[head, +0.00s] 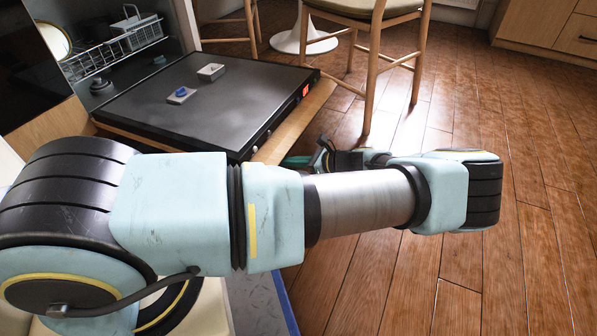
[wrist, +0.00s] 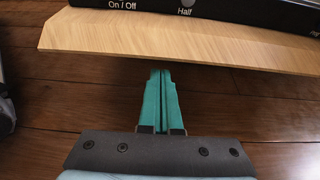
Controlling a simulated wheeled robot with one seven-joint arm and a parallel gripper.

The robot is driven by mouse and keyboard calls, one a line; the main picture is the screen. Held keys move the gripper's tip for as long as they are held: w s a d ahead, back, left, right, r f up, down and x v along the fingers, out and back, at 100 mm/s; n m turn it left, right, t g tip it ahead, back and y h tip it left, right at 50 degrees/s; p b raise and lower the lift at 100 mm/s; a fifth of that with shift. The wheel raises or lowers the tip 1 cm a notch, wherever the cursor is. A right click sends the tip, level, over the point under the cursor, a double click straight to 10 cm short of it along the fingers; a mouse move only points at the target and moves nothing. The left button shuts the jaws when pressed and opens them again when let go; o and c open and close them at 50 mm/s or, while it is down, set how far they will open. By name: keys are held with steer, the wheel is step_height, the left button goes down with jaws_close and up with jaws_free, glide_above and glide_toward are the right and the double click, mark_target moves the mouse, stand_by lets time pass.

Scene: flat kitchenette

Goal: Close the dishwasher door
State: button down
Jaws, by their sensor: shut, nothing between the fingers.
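The dishwasher door (head: 225,95) is folded down and lies about level, with its dark inner face up. A white detergent cup (head: 211,72) and a small white piece with a blue spot (head: 181,96) are on that face. In the wrist view the door's wooden front panel (wrist: 190,42) crosses the top, below a black strip (wrist: 230,12) marked "On / Off" and "Half". My gripper (wrist: 160,75) is shut and empty, its teal fingertips at or just under the panel's lower edge in the picture; I cannot tell if they touch. In the head view my arm mostly hides the gripper.
The open dishwasher with a white wire rack (head: 110,50) is at the upper left. A wooden chair (head: 375,40) stands just beyond the door, with a white pedestal base (head: 303,42) behind it. Wooden drawers (head: 560,30) are at the far right. The wooden floor (head: 535,200) at right is clear.

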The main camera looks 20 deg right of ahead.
steer(key=shift+r, duration=0.8)
